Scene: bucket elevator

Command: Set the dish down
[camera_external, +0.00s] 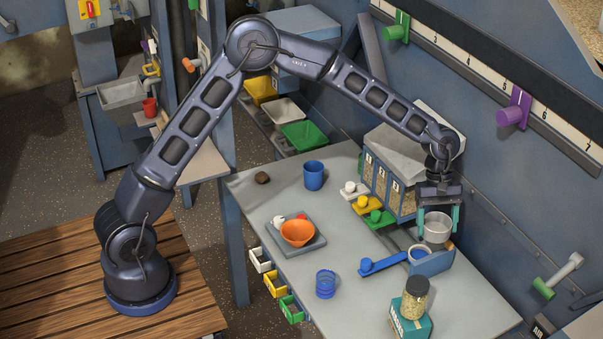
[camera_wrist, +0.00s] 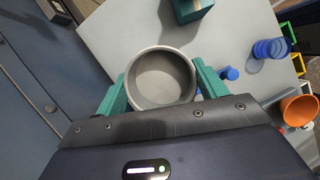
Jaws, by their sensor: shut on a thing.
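The dish (camera_external: 437,231) is a small round grey metal cup. My gripper (camera_external: 438,217) has its teal fingers on both sides of the dish and is shut on it. In the wrist view the dish (camera_wrist: 162,80) is seen from above, looks empty, and sits between the fingers. I cannot tell whether the dish touches the stand.
Grain bins (camera_external: 390,185) stand behind, close to my gripper. A grain jar (camera_external: 414,298) on a teal box (camera_external: 408,323) is at the front. A blue glass (camera_external: 325,284), an orange bowl (camera_external: 297,233) on a tray (camera_external: 280,246) and a blue mug (camera_external: 314,176) stand left on the grey table (camera_external: 345,230).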

